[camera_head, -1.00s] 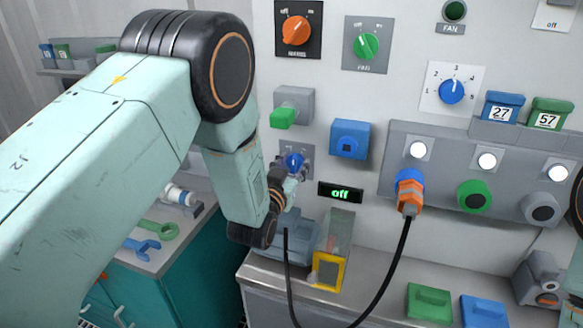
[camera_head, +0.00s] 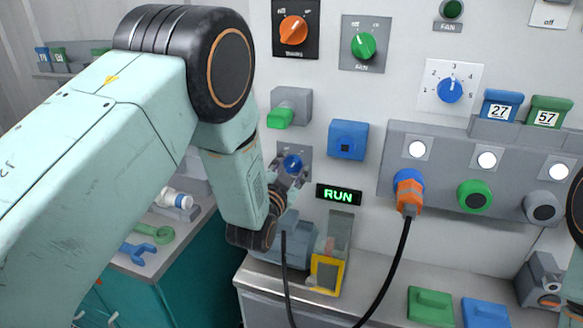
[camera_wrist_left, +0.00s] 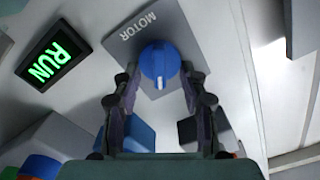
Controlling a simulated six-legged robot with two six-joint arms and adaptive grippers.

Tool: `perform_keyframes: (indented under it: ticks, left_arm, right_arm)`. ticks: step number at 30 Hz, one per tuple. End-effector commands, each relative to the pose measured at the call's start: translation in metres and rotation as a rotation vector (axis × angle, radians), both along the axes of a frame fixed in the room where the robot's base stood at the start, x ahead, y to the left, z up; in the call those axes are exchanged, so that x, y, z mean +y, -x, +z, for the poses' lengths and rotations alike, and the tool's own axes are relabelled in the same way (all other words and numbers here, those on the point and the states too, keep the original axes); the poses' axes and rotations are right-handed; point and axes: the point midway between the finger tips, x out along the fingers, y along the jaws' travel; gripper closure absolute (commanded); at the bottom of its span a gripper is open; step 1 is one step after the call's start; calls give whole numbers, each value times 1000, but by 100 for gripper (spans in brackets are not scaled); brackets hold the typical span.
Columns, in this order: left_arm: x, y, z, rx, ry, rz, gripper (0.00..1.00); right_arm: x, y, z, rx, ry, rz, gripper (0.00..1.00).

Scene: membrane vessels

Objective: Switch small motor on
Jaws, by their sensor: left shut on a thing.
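The small blue motor knob (camera_head: 292,164) sits on a grey plate on the wall. In the left wrist view the knob (camera_wrist_left: 159,62) is on the plate marked MOTOR (camera_wrist_left: 150,30). My left gripper (camera_head: 290,178) is at the knob, its two fingers on either side of it and shut on it; the wrist view shows the fingers (camera_wrist_left: 160,85) around its lower part. The display (camera_head: 338,194) to the right of the knob reads RUN in green. A small motor unit with a yellow-framed guard (camera_head: 327,273) stands on the bench below. Only a dark edge of my right arm shows.
A blue box (camera_head: 348,140) and a green-fronted switch (camera_head: 281,117) are close around the knob. A black cable hangs from the orange plug (camera_head: 409,192) at the right. Green (camera_head: 430,305) and blue blocks lie on the bench (camera_head: 380,278).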

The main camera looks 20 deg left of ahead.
Motion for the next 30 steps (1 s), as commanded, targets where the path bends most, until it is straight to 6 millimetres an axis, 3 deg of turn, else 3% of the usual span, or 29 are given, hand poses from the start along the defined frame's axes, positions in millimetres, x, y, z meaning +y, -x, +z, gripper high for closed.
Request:
perform_keyframes:
  ticks: [7, 8, 15, 25, 30]
  left_arm:
    - [-1, -1, 4, -12, -2, -2, 89]
    - [-1, -1, 4, -11, -2, -3, 56]
    - [-1, -1, 2, -6, -1, -2, 36]
    - [0, 1, 1, -2, 0, -1, 36]
    - [0, 17, 0, 0, 0, -1, 36]
  right_arm:
    - [0, 0, 0, 0, 0, 0, 60]
    - [0, 0, 0, 0, 0, 0, 60]
    - [0, 0, 0, 0, 0, 0, 60]
    - [0, 0, 0, 0, 0, 0, 60]
    - [0, 0, 0, 0, 0, 0, 60]
